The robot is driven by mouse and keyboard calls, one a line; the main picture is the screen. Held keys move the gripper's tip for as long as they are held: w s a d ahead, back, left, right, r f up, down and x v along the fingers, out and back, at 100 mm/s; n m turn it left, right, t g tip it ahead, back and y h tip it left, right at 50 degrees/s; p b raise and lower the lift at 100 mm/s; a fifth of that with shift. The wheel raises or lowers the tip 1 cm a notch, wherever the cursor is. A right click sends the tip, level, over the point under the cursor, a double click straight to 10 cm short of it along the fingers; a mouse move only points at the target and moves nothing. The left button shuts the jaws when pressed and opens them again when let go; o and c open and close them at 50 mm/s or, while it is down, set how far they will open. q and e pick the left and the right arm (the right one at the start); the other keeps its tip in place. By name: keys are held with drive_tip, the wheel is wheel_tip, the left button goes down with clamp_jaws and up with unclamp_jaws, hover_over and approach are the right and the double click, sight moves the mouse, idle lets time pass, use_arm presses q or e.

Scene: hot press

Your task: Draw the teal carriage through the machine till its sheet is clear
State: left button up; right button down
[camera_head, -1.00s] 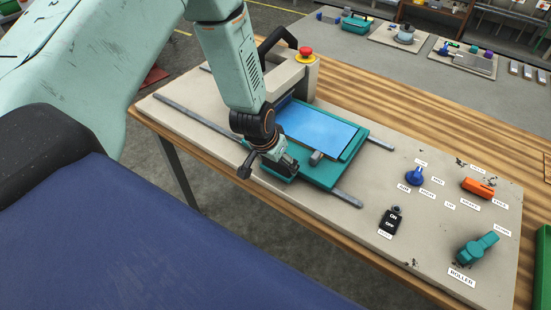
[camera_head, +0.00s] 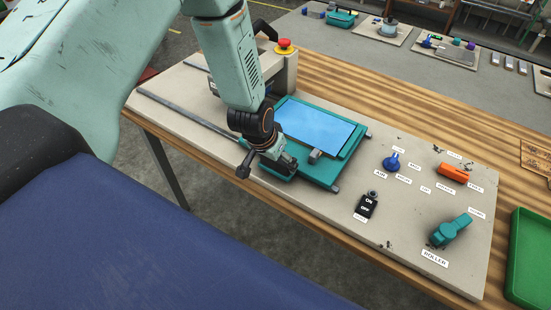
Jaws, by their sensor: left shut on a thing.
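The teal carriage (camera_head: 352,148) lies on the bench board, on two grey rails (camera_head: 188,113). It carries a flat blue sheet (camera_head: 318,126). A small grey block (camera_head: 315,156) sits at the carriage's near right edge. The machine (camera_head: 291,72), a beige housing with a red button (camera_head: 284,45), stands at the carriage's far left end, partly behind my left arm. My left gripper (camera_head: 284,168) is shut on the carriage's near left edge. My right gripper is not in view.
Right of the carriage are a black ON/OFF switch (camera_head: 367,205), a blue knob (camera_head: 393,162), an orange lever (camera_head: 453,173) and a teal roller handle (camera_head: 450,231). A green tray (camera_head: 515,270) stands at the right edge. The board just right of the carriage is clear.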

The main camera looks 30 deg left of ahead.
use_arm(q)
drive_tip(key=shift+s+d+f, duration=0.1)
drive_tip(key=shift+s, duration=0.1)
drive_tip(key=o, duration=1.5)
drive_tip(key=shift+d, duration=0.2)
drive_tip(key=shift+a, duration=0.1)
